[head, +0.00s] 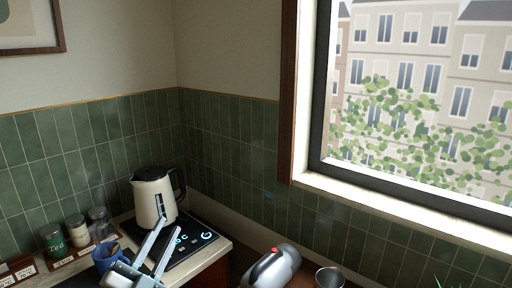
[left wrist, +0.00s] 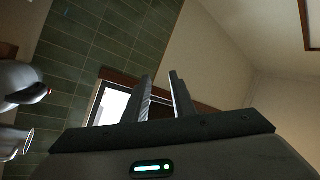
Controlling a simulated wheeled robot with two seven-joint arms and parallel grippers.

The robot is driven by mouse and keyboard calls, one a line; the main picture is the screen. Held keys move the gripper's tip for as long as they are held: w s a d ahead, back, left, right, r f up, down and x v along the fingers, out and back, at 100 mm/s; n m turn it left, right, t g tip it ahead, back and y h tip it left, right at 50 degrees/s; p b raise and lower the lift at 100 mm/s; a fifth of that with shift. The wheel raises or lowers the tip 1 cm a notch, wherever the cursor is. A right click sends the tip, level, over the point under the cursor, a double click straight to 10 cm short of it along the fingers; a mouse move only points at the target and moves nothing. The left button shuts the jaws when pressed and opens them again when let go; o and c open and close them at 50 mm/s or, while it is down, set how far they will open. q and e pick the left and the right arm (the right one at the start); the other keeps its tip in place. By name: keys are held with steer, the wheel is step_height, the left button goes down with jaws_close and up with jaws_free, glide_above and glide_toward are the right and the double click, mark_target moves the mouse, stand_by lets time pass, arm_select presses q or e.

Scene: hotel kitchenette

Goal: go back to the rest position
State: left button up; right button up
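My left gripper (head: 168,220) is in the lower left of the head view, in front of the cream kettle (head: 152,198) and the dark kettle base panel (head: 190,240). Its two fingers stand apart with nothing between them. In the left wrist view the fingers (left wrist: 161,97) are also apart and empty, with tiled wall and a window frame beyond. I cannot tell whether the gripper touches anything below it. My right gripper is not in view.
A blue cup (head: 106,257) stands just left of my left gripper. Several jars, one a green tea jar (head: 54,241), line the wall. A silver appliance with a red button (head: 278,266) and a metal cup (head: 330,277) stand to the right. A window (head: 420,100) is above.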

arm_select(q)
steer(key=s+a+f+n+g+y, duration=0.2)
steer(key=s+f+n+g, duration=0.1)
steer(key=f, duration=0.5)
steer(key=s+a+f+n+g+y, duration=0.1)
steer(key=s+f+n+g+y, duration=0.2)
steer(key=f, duration=0.5)
steer(key=s+a+f+n+g+y, duration=0.15)
steer(key=s+f, duration=0.25)
steer(key=f, duration=0.5)
steer(key=s+d+f+n+g, duration=0.15)
steer(key=s+f+g, duration=0.45)
steer(key=s, duration=0.6)
steer(key=s+d+f+n+g, duration=0.15)
steer(key=s+f+g, duration=0.35)
steer(key=s+f, duration=0.5)
step_height(320, 180, down, 25)
steer(key=s, duration=0.3)
steer(key=s+a+f+g, duration=0.1)
steer(key=s+a+f, duration=0.1)
steer(key=s+f, duration=1.4)
step_height(320, 180, down, 3)
steer(key=shift+s+a+r+h, duration=0.25)
steer(key=shift+a+h, duration=0.1)
steer(key=shift+h, duration=0.1)
